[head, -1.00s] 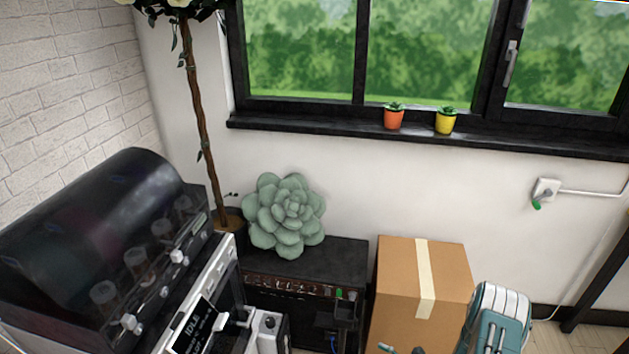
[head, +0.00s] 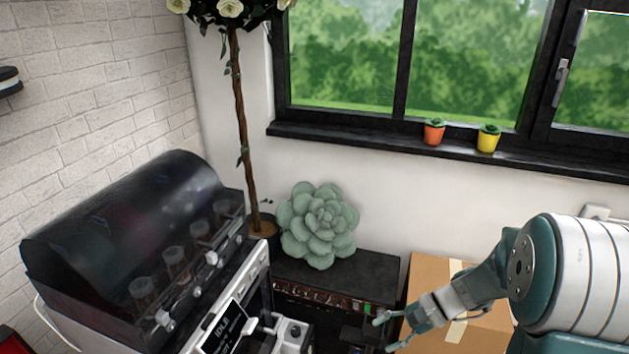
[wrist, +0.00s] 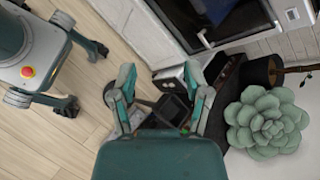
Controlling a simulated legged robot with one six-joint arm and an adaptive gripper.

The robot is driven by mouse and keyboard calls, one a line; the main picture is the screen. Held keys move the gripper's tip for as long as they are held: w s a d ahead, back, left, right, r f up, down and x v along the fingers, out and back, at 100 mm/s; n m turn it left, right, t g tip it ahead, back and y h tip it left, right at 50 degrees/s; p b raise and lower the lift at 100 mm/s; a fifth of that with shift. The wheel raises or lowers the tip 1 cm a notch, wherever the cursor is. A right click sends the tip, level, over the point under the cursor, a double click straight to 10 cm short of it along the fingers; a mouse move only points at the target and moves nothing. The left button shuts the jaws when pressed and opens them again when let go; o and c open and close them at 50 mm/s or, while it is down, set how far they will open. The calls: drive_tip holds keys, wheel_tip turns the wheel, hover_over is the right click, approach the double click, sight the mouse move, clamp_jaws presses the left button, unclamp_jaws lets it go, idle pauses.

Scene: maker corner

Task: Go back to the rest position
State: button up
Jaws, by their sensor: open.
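My gripper (head: 383,333) is at the lower right of the head view, at the end of my teal and white arm. It is in front of the cardboard box (head: 428,272) and hides part of it. In the wrist view my gripper (wrist: 160,88) shows its two fingers spread apart with nothing held between them. A small dark object on the floor side shows beyond the gap between the fingers.
A machine with a dark curved cover (head: 130,240) stands at the left. A black amplifier (head: 375,268) carries a large succulent (head: 318,224). Two small pots, orange (head: 433,134) and yellow (head: 487,142), stand on the windowsill (head: 340,138). Bare wooden floor (wrist: 75,130) shows in the wrist view.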

drive_tip(key=s+r+n+t+h, duration=0.6)
drive_tip(key=s+r+n+h, duration=0.4)
drive_tip(key=s+r, duration=0.5)
drive_tip(key=shift+s+d+r, duration=0.3)
drive_tip(key=shift+r, duration=0.45)
drive_tip(key=shift+a, duration=0.1)
idle(1.1)
